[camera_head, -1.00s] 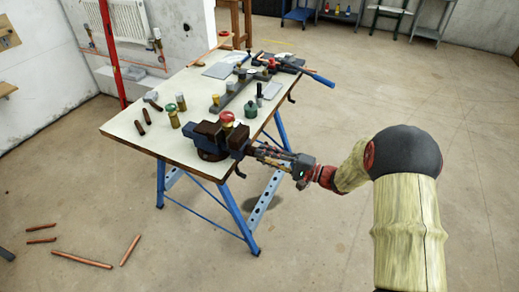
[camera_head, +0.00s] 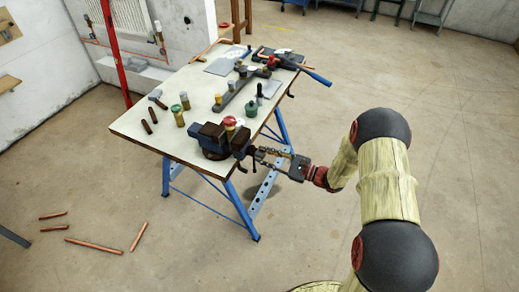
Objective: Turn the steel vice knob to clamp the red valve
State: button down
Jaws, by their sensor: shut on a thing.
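The blue and brown vice (camera_head: 207,138) is fixed at the near edge of the white-topped workbench (camera_head: 150,105). The red-topped valve (camera_head: 230,122) stands upright at the vice's jaws; whether the jaws touch it I cannot tell. My gripper (camera_head: 256,154) reaches in from the right at the vice's screw end, just beyond the bench edge. It is shut on the steel vice knob, which its fingers mostly hide. A dark handle hangs below the vice there.
Copper pipes (camera_head: 95,246) lie on the floor at left. The floor on the right is open.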

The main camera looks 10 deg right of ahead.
jog(key=m+p, duration=0.8)
jog(key=m, duration=0.4)
jog(key=shift+s+m+p, duration=0.1)
jog(key=shift+m+p, duration=0.2)
jog(key=shift+p, duration=0.1)
jog(key=c, duration=1.7)
grip_release()
jog(key=shift+d+f, duration=0.1)
jog(key=v, duration=0.6)
jog(key=shift+s+d, duration=0.25)
jog(key=shift+d, duration=0.05)
